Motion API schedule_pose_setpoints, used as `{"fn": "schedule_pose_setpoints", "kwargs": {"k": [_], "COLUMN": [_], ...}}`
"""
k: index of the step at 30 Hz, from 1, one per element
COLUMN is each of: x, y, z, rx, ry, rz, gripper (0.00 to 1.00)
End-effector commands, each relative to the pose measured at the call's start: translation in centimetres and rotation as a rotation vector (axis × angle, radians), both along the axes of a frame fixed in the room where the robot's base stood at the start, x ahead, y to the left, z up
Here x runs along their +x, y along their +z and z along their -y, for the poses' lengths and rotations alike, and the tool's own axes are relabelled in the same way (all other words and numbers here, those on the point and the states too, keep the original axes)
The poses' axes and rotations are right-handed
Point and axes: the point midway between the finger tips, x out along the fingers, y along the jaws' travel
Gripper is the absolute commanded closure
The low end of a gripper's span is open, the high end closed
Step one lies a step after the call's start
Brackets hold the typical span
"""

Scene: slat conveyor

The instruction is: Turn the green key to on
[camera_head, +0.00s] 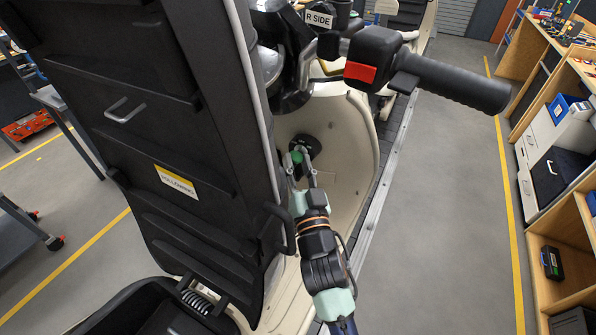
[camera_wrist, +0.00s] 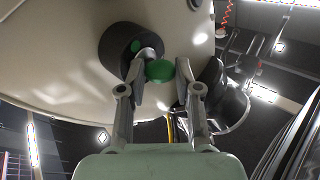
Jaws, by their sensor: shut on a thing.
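The green key (camera_wrist: 160,71) has a round green head and sits in a black round ignition lock (camera_wrist: 118,48) on the cream scooter panel. A small green mark shows on the lock face. In the wrist view my gripper (camera_wrist: 161,82) has its two fingertips on either side of the key head, shut on it. In the head view my gripper (camera_head: 304,172) reaches up to the lock (camera_head: 308,145), and a bit of the green key (camera_head: 296,157) shows by the fingertips. The key's shaft is mostly hidden, and I cannot tell its exact turn angle.
A handlebar with a black grip (camera_head: 465,85) and red switch (camera_head: 360,72) overhangs the lock at the upper right. A tall black panel with a "FOLLOWING" label (camera_head: 175,181) stands close on the left. The floor to the right (camera_head: 440,220) is clear, with workbenches beyond.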

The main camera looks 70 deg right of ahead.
Motion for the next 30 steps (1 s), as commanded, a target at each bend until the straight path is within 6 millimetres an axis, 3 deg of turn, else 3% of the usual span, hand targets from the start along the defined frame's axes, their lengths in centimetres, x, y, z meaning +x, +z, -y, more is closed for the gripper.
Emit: {"fn": "schedule_pose_setpoints", "kwargs": {"k": [30], "x": [0.08], "y": [-0.2], "z": [-0.02], "rx": [-0.009], "ry": [-0.015], "rz": [0.119], "gripper": [0.92]}}
